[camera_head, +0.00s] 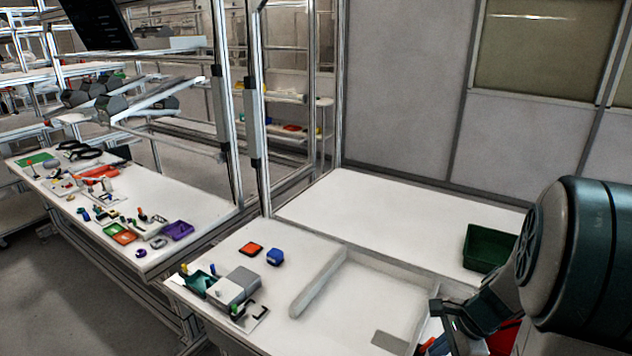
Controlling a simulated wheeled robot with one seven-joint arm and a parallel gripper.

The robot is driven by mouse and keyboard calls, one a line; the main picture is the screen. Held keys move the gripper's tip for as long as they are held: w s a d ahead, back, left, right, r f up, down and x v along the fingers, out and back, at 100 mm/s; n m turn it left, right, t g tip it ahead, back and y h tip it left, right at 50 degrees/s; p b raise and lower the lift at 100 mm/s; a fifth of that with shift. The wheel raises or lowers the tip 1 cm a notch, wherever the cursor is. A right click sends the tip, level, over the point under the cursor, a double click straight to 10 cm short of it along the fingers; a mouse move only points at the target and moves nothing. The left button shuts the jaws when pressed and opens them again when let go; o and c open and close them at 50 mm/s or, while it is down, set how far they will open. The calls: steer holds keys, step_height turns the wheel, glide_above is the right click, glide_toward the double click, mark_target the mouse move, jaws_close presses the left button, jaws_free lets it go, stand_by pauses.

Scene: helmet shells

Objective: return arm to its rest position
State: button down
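My arm shows at the right edge as a large dark teal link, with a smaller dark part reaching down and left from it. What looks like my gripper (446,322) is at the lower end of this part, over the right front of the white worktable (335,322). Its fingers are small and dark, and I cannot tell whether they are apart or together. No held thing can be made out. Red and blue things (434,344) lie partly hidden behind and under it. No helmet shell can be clearly made out.
A dark green bin (484,249) stands on the table left of my arm. A grey box (233,287), an orange-red piece (250,249) and a blue piece (275,257) lie at the left. A raised white divider (320,281) crosses the table. A second bench (190,205) with small parts stands further left.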

steer(key=s+a+r+n+h+b, duration=0.1)
steer(key=s+a+r+n, duration=0.3)
steer(key=n, duration=0.4)
steer(key=s+a+r+n+t+h+b, duration=0.1)
steer(key=s+a+r+n+h+b, duration=0.1)
steer(key=n, duration=0.6)
steer(key=s+a+r+b, duration=0.1)
steer(key=s+a+r, duration=0.1)
steer(key=s+a, duration=0.1)
steer(key=shift+s+a+r+n, duration=0.15)
steer(key=shift+s+a+n, duration=0.25)
steer(key=shift+s, duration=0.25)
steer(key=c, duration=2.1)
jaws_free()
steer(key=shift+s+r+n+t+h, duration=0.1)
steer(key=shift+s+n+t+h, duration=0.1)
steer(key=shift+n+t+h, duration=0.1)
steer(key=o, duration=0.7)
steer(key=shift+s, duration=0.1)
